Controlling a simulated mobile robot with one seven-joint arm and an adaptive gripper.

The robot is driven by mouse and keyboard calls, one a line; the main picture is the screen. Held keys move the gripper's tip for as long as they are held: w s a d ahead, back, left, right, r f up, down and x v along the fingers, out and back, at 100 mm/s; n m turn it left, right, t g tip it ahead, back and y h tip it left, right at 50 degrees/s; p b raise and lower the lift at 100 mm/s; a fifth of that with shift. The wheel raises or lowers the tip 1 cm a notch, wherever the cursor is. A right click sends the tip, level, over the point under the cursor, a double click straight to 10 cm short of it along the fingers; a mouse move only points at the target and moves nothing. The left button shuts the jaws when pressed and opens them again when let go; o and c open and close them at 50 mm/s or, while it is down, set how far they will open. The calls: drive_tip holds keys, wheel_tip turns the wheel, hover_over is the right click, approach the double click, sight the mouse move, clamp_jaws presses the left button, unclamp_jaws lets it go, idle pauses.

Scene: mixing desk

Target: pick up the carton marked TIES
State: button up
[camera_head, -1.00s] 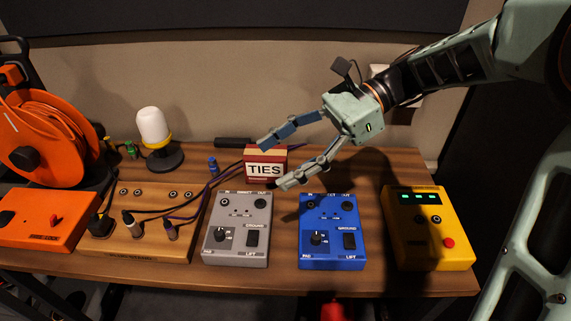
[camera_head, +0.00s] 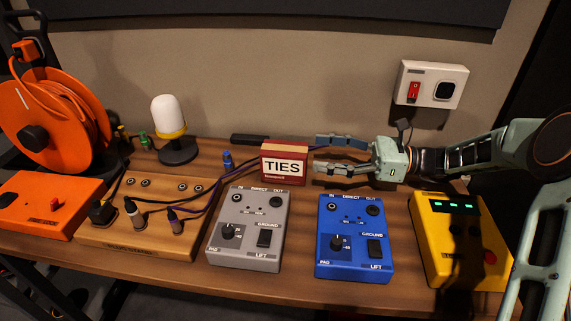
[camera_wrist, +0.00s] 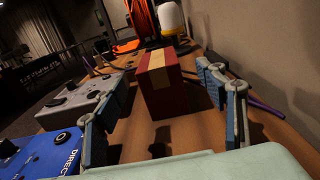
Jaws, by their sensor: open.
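The carton marked TIES (camera_head: 284,164) is a small red box with a white label, upright on the wooden desk behind the grey box. In the wrist view the open fingers (camera_wrist: 150,98) lie either side of the carton's near end, with gaps visible. Nothing is held.
A grey box (camera_head: 236,258) and a blue box (camera_head: 338,270) stand in front. A yellow box (camera_head: 436,262) is at the right, under my arm. Cables (camera_head: 205,190), a blue plug (camera_head: 227,161) and a white-domed lamp (camera_head: 170,116) lie left of the carton. The wall rises behind.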

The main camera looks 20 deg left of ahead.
sight(295, 149)
drive_tip(key=x, duration=0.3)
drive_tip(key=b+x, duration=0.1)
drive_tip(key=x, duration=0.3)
drive_tip(key=shift+s+d+r, duration=0.1)
drive_tip(key=shift+s+r, duration=0.05)
drive_tip(key=shift+r, duration=0.05)
drive_tip(key=shift+c, duration=0.6)
drive_tip(key=c, duration=1.2)
